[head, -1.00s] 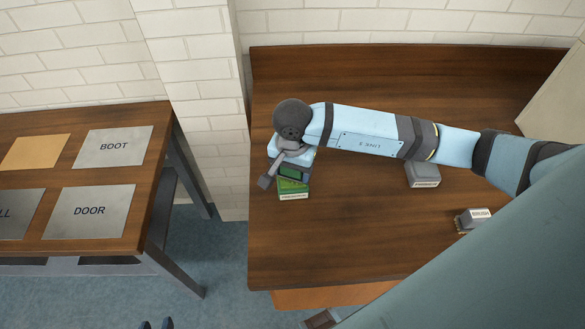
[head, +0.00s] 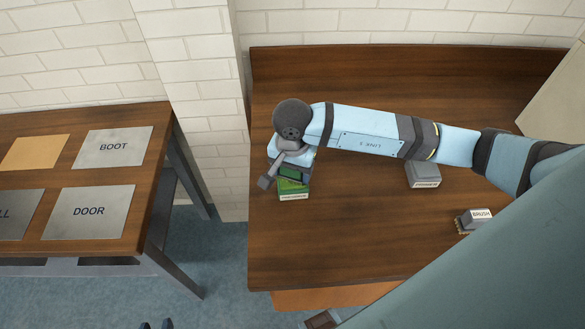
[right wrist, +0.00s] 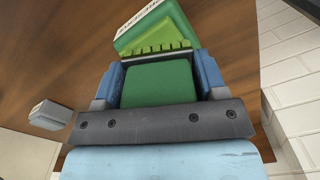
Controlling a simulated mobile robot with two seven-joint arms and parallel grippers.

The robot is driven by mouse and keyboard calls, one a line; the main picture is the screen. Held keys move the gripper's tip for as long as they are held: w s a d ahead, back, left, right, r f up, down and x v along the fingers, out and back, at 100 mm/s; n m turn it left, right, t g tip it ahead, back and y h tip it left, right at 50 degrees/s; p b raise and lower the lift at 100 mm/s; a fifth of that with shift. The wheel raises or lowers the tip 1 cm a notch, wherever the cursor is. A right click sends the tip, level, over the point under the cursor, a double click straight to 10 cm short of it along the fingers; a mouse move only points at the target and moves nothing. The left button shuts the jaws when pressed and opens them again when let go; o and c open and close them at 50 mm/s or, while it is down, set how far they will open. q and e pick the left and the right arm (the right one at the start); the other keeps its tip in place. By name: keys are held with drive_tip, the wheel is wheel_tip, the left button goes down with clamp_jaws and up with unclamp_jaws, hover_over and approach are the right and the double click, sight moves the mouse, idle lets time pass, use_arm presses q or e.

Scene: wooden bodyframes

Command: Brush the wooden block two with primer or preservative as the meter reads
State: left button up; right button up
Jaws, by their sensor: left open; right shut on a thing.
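My right gripper (head: 293,173) is at the left part of the dark wooden table, its arm reaching in from the right. In the right wrist view, the gripper (right wrist: 160,80) is shut on a dark green block-shaped brush (right wrist: 158,85) with lighter green bristles. A green container (right wrist: 158,30) with a white label lies just beyond the bristles; it also shows in the head view (head: 293,187). I cannot tell whether the bristles touch it. My left gripper (head: 156,324) barely shows at the bottom edge, open and empty. I cannot make out wooden block two or a meter.
A grey labelled container (head: 423,174) and a grey brush (head: 475,220) marked BRUSH stand on the dark table (head: 350,235). Its front middle is clear. A second table (head: 95,242) at left bears flat BOOT and DOOR plates. A gap separates the tables; brick walls stand behind.

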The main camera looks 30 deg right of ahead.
drive_tip(key=shift+r+p, duration=0.3)
drive_tip(key=shift+r, duration=0.3)
drive_tip(key=shift+r+p, duration=1.05)
drive_tip(key=shift+r, duration=1.8)
drive_tip(key=shift+r, duration=0.1)
wheel_tip(320, 180, up, 6)
drive_tip(key=w+d+n+p, duration=0.1)
drive_tip(key=w+n+p, duration=0.1)
drive_tip(key=n, duration=0.7)
drive_tip(key=shift+d+n+p, duration=0.35)
drive_tip(key=shift+n, duration=0.05)
